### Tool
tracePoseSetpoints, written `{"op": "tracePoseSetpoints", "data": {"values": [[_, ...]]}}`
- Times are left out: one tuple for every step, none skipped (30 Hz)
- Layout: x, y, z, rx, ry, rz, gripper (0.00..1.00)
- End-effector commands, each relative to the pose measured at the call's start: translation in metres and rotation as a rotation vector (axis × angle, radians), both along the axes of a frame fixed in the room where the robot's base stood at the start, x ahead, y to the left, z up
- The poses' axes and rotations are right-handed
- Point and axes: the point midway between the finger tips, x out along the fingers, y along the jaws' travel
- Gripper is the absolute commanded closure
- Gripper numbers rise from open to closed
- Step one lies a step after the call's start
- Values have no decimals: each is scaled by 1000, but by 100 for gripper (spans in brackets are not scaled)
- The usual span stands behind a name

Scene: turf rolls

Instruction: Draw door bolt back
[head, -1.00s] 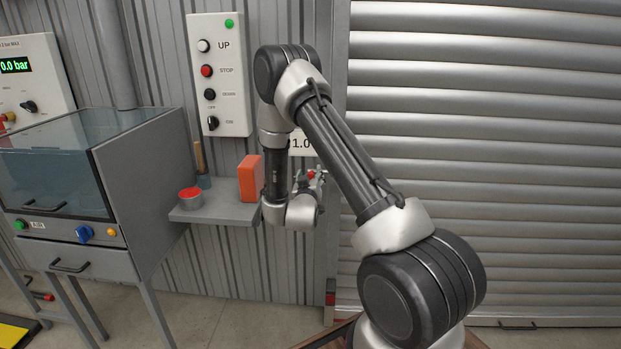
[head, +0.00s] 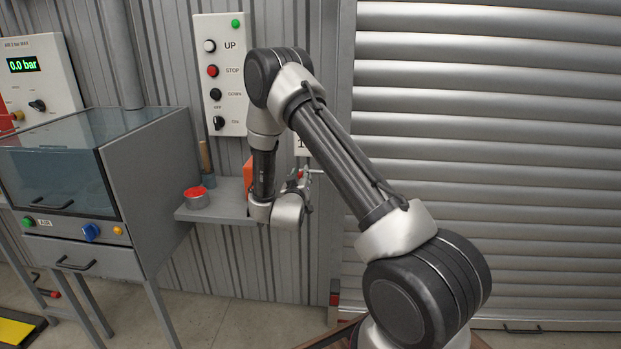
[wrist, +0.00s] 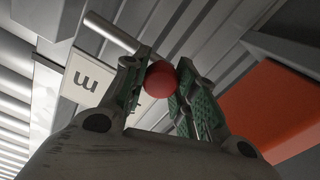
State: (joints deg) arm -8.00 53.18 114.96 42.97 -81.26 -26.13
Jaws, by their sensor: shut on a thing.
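The door bolt shows as a bright metal rod (wrist: 112,33) with a red ball knob (wrist: 160,80) in the wrist view. My gripper (wrist: 163,64) is shut on the red knob, one green-padded finger on each side. In the head view my gripper (head: 299,182) is at the wall left of the roller shutter door (head: 480,170). A short piece of the rod (head: 318,171) shows just right of it. The knob is largely hidden there by my gripper, and I cannot see the rod's far end.
A shelf (head: 225,205) with a red-topped tin (head: 196,198) and an orange block (head: 248,172) lies close left of my gripper. The block is partly behind my arm. A switch panel (head: 221,75) hangs above. A grey cabinet (head: 150,190) stands further left.

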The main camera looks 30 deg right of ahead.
Motion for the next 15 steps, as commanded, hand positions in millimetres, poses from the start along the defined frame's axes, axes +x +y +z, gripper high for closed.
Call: {"op": "tracePoseSetpoints", "data": {"values": [[3,3,1,0,-2,8,100],[3,3,1,0,-2,9,100],[3,3,1,0,-2,9,100],[3,3,1,1,-2,10,100],[3,4,1,1,-2,10,100],[3,4,1,1,-2,11,100],[3,4,1,1,-2,11,68],[3,4,1,1,-2,11,63],[3,4,1,1,-2,11,56],[3,4,1,1,-3,10,50],[3,3,1,1,-2,10,50],[3,3,1,1,-2,9,50],[2,3,1,1,-2,9,50],[2,3,1,1,-2,9,50],[2,3,1,0,-1,8,50]]}}
